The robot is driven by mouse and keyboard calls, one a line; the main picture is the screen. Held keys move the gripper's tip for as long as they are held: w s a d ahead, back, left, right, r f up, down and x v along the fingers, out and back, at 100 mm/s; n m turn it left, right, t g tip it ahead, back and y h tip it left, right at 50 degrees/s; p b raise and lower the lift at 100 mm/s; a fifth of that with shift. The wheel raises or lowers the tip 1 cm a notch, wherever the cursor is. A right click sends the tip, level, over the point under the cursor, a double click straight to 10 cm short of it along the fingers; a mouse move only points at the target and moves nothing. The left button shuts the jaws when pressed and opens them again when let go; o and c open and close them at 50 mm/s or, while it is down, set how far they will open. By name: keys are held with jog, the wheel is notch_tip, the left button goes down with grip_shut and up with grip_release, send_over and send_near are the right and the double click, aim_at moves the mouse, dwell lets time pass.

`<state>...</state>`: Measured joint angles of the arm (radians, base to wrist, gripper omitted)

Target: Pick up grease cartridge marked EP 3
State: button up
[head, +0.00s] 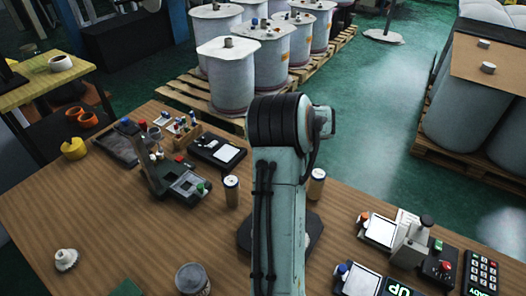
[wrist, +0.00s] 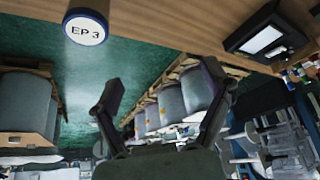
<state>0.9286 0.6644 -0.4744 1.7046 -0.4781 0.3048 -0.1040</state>
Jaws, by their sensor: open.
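The cartridge marked EP 3 (wrist: 86,28) shows in the wrist view at the upper left, as a round white end with a blue rim. My gripper (wrist: 162,85) is open and empty, its fingers spread below and right of the cartridge and apart from it. In the head view two tan cylinders stand upright on the table, one left of my arm (head: 231,192) and one right of it (head: 317,185). Their markings cannot be read there, so I cannot tell for sure which is EP 3. My arm hides my gripper in the head view.
The wooden table (head: 120,225) holds a black device with a white panel (head: 217,152), a grey fixture (head: 180,185), a tin (head: 191,279) and a keypad (head: 481,272). Large drums (head: 228,80) stand on pallets beyond the table.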

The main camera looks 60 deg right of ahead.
aim_at(319, 176)
jog(key=shift+m+g, duration=0.7)
jog(key=shift+m, duration=0.1)
jog(key=s+f, duration=0.1)
jog(key=s, duration=0.1)
jog(key=s+d+f, duration=0.1)
jog(key=s+f, duration=0.1)
jog(key=s, duration=0.1)
jog(key=s+f, duration=0.1)
jog(key=s, duration=0.1)
jog(key=shift+s+d+f, duration=0.15)
jog(key=shift+d+f, duration=0.1)
jog(key=shift+f, duration=0.1)
jog(key=x, duration=0.5)
jog(key=shift+a, duration=0.1)
jog(key=shift+w+d+f, duration=0.2)
jog(key=shift+w+f, duration=0.05)
jog(key=shift+f, duration=0.3)
jog(key=c, duration=1.3)
